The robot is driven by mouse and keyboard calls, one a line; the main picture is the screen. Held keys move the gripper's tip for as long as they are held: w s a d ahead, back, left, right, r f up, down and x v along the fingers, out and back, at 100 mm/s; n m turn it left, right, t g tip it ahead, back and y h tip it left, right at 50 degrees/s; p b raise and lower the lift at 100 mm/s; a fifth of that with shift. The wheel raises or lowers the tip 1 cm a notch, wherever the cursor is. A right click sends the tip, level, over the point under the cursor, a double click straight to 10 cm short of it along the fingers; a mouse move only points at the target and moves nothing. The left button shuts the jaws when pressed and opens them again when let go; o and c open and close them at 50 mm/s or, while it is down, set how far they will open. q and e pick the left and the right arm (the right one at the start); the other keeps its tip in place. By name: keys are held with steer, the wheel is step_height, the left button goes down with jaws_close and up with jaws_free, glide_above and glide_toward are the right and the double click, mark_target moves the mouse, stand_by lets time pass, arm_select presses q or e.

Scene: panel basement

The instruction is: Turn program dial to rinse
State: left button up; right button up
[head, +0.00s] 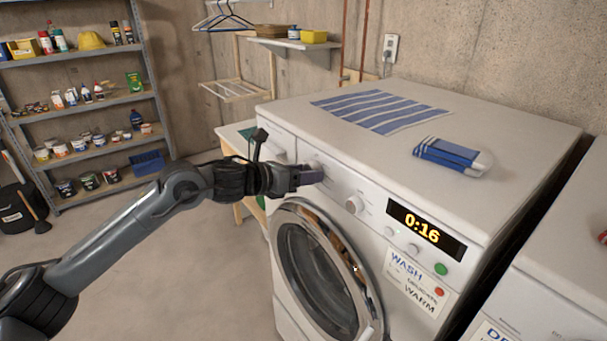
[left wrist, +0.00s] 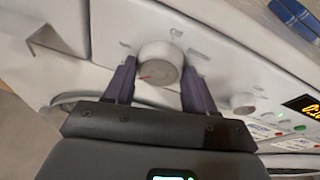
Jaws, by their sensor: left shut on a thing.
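The washer's program dial (left wrist: 160,64) is a round white knob with a red pointer mark, on the white control panel. In the left wrist view the mark points to the lower left. The markings around the dial are too small to read. My left gripper (head: 308,177) is shut on the dial, with one dark purple finger on each side of it in the left wrist view. In the head view the gripper hides most of the dial. A smaller knob (head: 355,204) is to the right of it. My right gripper is not in view.
The washer display (head: 426,229) reads 0:16, with buttons and a WASH, DELICATE, WARM label (head: 417,281) below. The round door (head: 318,280) is beneath the panel. A striped cloth (head: 377,111) and a blue-and-white item (head: 452,154) lie on top. Shelves (head: 85,102) stand at the left.

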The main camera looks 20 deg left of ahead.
arm_select(q)
steer(key=o, duration=1)
steer(key=shift+f, duration=0.1)
steer(key=v, duration=1.1)
steer(key=shift+w+b, duration=0.1)
steer(key=shift+b, duration=0.25)
